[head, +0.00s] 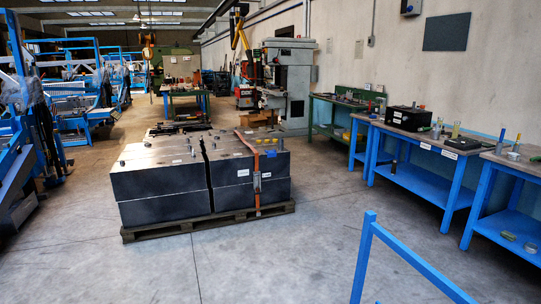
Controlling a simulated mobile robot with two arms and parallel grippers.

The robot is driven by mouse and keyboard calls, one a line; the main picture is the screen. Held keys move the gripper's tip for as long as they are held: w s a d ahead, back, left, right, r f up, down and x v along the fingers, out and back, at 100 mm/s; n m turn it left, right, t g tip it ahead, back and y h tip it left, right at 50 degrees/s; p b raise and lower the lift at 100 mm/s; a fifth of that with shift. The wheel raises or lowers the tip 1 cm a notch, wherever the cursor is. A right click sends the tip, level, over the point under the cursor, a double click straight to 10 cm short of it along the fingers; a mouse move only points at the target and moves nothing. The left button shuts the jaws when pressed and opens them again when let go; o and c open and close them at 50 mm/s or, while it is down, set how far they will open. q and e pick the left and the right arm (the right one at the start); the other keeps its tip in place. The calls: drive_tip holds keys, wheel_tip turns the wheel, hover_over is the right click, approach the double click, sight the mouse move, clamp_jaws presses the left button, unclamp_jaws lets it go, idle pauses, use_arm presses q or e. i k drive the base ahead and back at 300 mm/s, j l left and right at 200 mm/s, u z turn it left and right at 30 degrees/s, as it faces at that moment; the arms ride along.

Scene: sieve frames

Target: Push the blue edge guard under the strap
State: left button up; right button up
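An orange-brown strap (245,138) runs over the top of the right dark block (228,168) and down its front face. A buckle or ratchet (257,183) sits on the strap's front run. A left dark block (150,185) stands beside it, and both rest on a wooden pallet (180,229). Small cylindrical fittings stand on top of the blocks. Neither of my grippers is in view.
Blue workbenches (428,143) with tools and small parts line the right wall. A blue rail (410,262) stands in the right foreground. A green bench (340,105) and a grey machine (288,80) are farther back. The floor (290,260) before the pallet is clear.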

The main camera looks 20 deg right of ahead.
sight(272, 153)
drive_tip(key=i+l, duration=0.2)
drive_tip(key=i, duration=0.25)
drive_tip(key=i+l+z, duration=0.1)
drive_tip(key=i, duration=0.35)
drive_tip(key=i+l, duration=0.25)
drive_tip(key=i, duration=0.2)
drive_tip(key=i+l, duration=0.2)
drive_tip(key=i, duration=0.25)
drive_tip(key=i+z, duration=0.15)
drive_tip(key=i, duration=0.5)
drive_tip(key=i+j+z, duration=0.15)
drive_tip(key=i, duration=0.55)
drive_tip(key=i+j+z, duration=0.2)
drive_tip(key=i, duration=0.45)
drive_tip(key=i+l+z, duration=0.25)
drive_tip(key=i+z, duration=0.15)
drive_tip(key=i, duration=0.15)
drive_tip(key=i+z, duration=0.45)
drive_tip(key=i, duration=0.15)
drive_tip(key=i+l+u, duration=0.4)
drive_tip(key=l, duration=0.2)
drive_tip(key=i+l+u, duration=0.45)
drive_tip(key=l, duration=0.25)
